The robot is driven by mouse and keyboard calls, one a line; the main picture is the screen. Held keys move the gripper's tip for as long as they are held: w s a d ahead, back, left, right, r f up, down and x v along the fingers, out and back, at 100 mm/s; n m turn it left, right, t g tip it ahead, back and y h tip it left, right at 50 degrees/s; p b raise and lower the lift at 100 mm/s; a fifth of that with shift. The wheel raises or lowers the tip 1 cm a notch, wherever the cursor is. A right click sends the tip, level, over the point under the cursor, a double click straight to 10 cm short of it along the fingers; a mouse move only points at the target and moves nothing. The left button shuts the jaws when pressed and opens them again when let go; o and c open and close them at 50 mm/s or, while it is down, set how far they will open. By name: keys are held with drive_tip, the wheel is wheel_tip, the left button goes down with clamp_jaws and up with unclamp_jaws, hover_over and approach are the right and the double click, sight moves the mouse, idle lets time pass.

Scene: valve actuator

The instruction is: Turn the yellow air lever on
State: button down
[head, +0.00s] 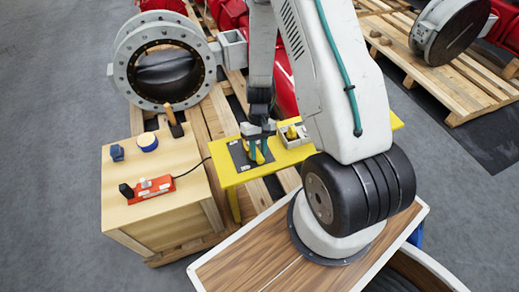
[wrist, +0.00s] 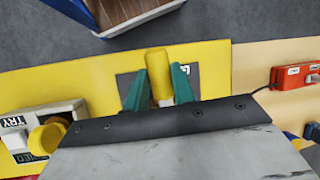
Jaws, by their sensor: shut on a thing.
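The yellow lever (wrist: 159,70) stands on a dark plate on the yellow stand, between the two green fingers of my gripper (wrist: 160,92). My gripper is shut on it, with a finger against each side. In the head view my gripper (head: 257,150) points down over the stand, and a bit of the yellow lever (head: 260,157) shows between the fingers. The lever's lower part and pivot are hidden, so I cannot tell its exact angle.
A grey box with a yellow knob (head: 292,132) sits right of my gripper on the yellow stand (head: 228,177). A wooden crate (head: 150,218) at left carries a red switch box (head: 151,188), a blue-rimmed round thing and a wooden-handled tool. A large flanged valve (head: 125,75) stands behind.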

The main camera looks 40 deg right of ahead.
drive_tip(key=shift+w, duration=0.1)
idle(0.3)
drive_tip(key=c, duration=1.2)
unclamp_jaws()
drive_tip(key=shift+o, duration=0.2)
drive_tip(key=v, duration=0.7)
drive_tip(key=shift+r, duration=0.4)
drive_tip(key=shift+d, duration=0.1)
